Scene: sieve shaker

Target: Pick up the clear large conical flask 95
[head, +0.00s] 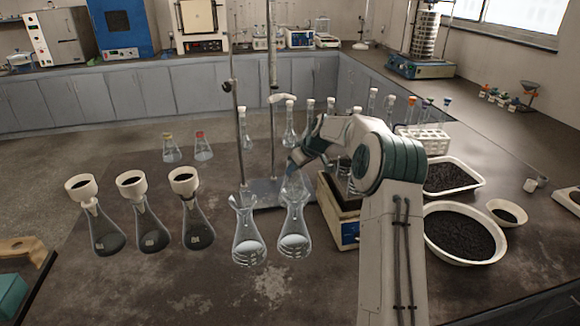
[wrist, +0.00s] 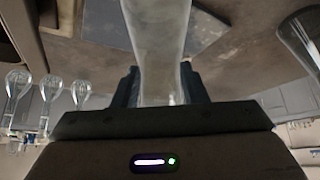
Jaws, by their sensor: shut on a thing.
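The clear large conical flask (head: 293,237) stands in the middle of the table in the head view, with pale graduations on its lower body. My gripper (head: 293,178) is at its neck, partly hidden by my arm. In the wrist view the glass neck (wrist: 158,55) lies between the dark fingers of my gripper (wrist: 158,88), which is shut on it. A similar clear flask (head: 248,240) stands just to its left. I cannot tell whether the held flask's base touches the table.
Several flasks with dark contents and white funnels, one of them here (head: 152,232), stand to the left. A retort stand (head: 262,196) is behind. A box-shaped device (head: 340,212) is close on the right, with a bowl of dark grains (head: 430,247) beyond it.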

